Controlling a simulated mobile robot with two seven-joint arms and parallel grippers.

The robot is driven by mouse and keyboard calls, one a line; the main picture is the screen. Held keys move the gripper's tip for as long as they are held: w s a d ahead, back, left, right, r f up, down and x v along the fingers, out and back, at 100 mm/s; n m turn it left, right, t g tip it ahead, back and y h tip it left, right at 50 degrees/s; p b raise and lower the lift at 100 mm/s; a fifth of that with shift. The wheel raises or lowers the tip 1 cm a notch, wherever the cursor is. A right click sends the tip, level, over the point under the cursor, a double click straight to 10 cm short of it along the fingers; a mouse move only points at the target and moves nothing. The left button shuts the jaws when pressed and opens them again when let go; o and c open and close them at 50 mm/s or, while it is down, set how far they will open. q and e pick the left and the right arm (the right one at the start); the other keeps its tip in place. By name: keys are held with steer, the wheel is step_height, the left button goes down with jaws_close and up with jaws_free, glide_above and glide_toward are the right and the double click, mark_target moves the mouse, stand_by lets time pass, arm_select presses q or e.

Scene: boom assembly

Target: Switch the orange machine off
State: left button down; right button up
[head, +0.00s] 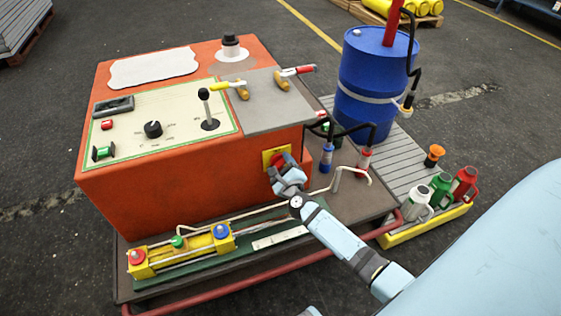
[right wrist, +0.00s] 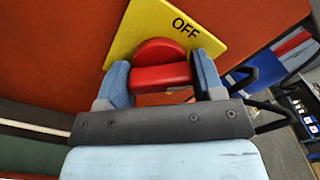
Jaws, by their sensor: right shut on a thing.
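The orange machine (head: 200,185) stands on a low cart, with a control panel on its top. On its front face, near the right edge, is a yellow plate (head: 268,155) with a red rotary switch (head: 279,160). In the right wrist view the yellow plate (right wrist: 146,28) reads "OFF" at its upper right, and the red switch (right wrist: 160,70) sits between my fingers. My right gripper (head: 281,170) is shut on the switch, with one blue finger pad on each side; it also shows in the right wrist view (right wrist: 162,82). My left gripper is out of view.
The panel carries a black knob (head: 153,129), a lever (head: 207,108) and small buttons. A blue drum (head: 372,80) and several bottles (head: 441,190) in a yellow tray stand to the right.

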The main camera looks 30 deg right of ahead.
steer(key=n+p, duration=0.2)
steer(key=n, duration=0.1)
steer(key=shift+r+n, duration=0.1)
steer(key=shift+n, duration=0.3)
steer(key=n+p, duration=0.2)
steer(key=n, duration=0.1)
steer(key=shift+n, duration=0.4)
steer(key=shift+n+p, duration=0.3)
steer(key=shift+n, duration=0.5)
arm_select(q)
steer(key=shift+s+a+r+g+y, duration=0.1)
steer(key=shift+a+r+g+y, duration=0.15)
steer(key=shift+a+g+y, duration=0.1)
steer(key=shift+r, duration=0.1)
arm_select(e)
steer(key=o, duration=0.9)
steer(key=shift+s, duration=0.1)
